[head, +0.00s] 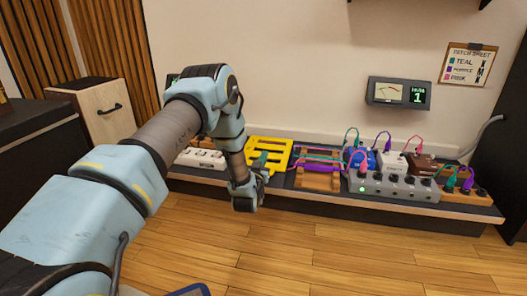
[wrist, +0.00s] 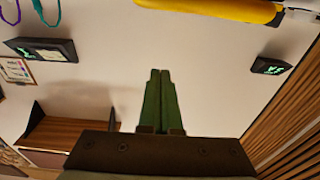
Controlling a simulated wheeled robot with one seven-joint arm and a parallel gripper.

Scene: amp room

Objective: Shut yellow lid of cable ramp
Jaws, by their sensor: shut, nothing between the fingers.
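The yellow slatted lid (head: 268,152) stands tilted up and open on the left side of the cable ramp (head: 320,181), in the middle of the shelf. Teal, pink and purple cables run across the ramp's wooden bed. A rounded yellow edge of the lid (wrist: 210,9) crosses the top there, apart from the fingertips in the picture. My arm hides part of the ramp's left surroundings.
A white pedal (head: 201,158) sits left of the lid. Right of the ramp are a grey pedal unit (head: 393,187), several smaller pedals and plugged cables. A meter (head: 398,93) and patch sheet (head: 469,62) hang on the wall. The wooden floor in front (head: 340,250) is clear.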

